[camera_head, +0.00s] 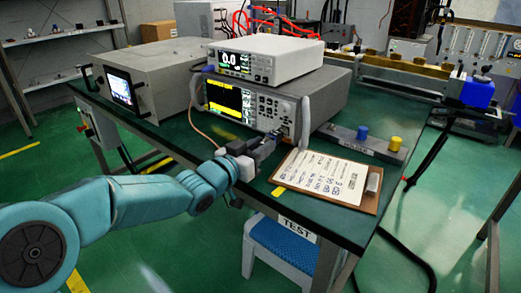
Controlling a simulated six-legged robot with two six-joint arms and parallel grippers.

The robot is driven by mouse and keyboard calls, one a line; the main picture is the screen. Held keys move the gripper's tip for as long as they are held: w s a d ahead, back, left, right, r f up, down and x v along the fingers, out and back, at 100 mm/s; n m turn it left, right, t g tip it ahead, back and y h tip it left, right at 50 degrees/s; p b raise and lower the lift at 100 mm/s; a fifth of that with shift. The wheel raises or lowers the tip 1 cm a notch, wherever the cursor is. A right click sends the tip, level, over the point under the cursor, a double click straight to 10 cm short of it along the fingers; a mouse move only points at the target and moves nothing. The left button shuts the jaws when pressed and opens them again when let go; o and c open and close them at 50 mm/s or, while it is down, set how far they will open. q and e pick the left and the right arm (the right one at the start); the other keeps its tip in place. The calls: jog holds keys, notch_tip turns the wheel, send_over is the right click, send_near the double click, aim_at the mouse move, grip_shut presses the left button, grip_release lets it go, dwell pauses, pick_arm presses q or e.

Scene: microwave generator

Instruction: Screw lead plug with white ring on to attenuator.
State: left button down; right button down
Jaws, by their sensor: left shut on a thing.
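My left gripper (269,147) is at the lower right front of the larger instrument (273,100), close to its front connectors. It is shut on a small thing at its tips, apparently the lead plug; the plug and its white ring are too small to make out. A thin tan lead (197,124) curves down from the instrument's left side and passes behind my gripper. The attenuator cannot be told apart from the small dark parts at the fingertips. I cannot tell whether plug and attenuator touch. My right gripper is not in view.
A clipboard with a written sheet (322,178) lies right of my gripper at the table's front edge. Behind it is a grey block (347,139) with blue and yellow knobs. A smaller white meter (264,58) sits on the instrument. A grey box with a screen (150,75) stands left.

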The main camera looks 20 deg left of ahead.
pick_arm(q)
jog(key=c, duration=0.9)
grip_release()
jog(key=shift+s, duration=0.1)
jog(key=p+v, duration=0.2)
jog(key=v, duration=1.4)
jog(key=shift+s, duration=0.15)
